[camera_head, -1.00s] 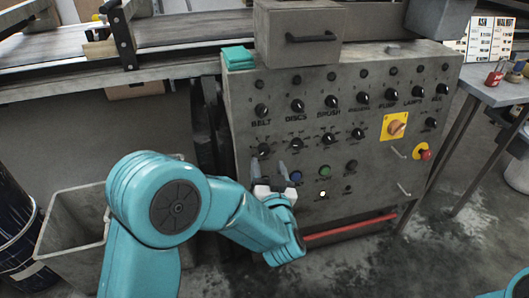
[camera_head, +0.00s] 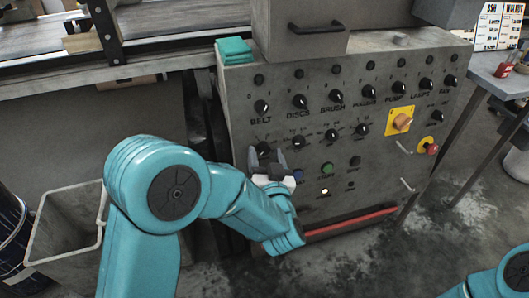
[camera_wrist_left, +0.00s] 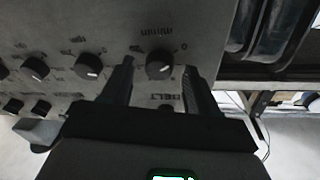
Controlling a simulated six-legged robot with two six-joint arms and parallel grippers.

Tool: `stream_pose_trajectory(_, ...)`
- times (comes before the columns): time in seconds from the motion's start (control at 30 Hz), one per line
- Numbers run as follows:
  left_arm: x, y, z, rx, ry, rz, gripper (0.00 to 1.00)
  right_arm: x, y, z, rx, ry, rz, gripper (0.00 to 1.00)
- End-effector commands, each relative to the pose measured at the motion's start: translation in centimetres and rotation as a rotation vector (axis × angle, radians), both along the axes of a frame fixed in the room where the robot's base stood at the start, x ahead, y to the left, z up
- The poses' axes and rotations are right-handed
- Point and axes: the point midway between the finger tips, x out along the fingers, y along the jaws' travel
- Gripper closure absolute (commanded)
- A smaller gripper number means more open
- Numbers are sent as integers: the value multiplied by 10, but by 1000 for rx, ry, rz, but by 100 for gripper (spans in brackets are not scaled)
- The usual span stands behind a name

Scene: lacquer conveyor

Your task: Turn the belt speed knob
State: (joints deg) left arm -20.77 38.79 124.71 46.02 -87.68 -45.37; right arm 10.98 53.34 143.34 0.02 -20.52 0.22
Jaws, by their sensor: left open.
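The belt speed knob (camera_head: 264,147) is a dark round knob with a white pointer, below the BELT label on the grey control panel (camera_head: 375,185). In the left wrist view the knob (camera_wrist_left: 159,64) appears upside down, with the m/min lettering above it. My left gripper (camera_head: 267,158) is open just in front of the panel, its fingertips close to the knob. In the left wrist view the left gripper (camera_wrist_left: 159,74) has one finger on each side of the knob. I cannot tell whether they touch it. My right gripper is not in view.
Several other knobs stand in rows, including the upper BELT knob (camera_head: 261,106). A yellow-plated switch (camera_head: 402,122) and red button (camera_head: 432,149) are at right. A grey box (camera_head: 302,32) stands on top. A bin (camera_head: 68,222) is at lower left.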

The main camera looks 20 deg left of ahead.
Motion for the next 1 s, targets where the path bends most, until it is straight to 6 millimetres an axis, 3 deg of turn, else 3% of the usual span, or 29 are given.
stream_pose_trajectory(0.37, -2, -2, 0, 0, 0, 0, 41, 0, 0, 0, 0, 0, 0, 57)
stream_pose_trajectory(0.53, -2, -1, 0, 0, 0, 0, 93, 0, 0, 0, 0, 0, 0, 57)
stream_pose_trajectory(0.57, -2, -1, 0, 0, 0, 0, 97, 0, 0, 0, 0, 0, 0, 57)
stream_pose_trajectory(1.0, 0, 0, 3, 74, 51, -18, 96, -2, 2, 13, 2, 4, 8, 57)
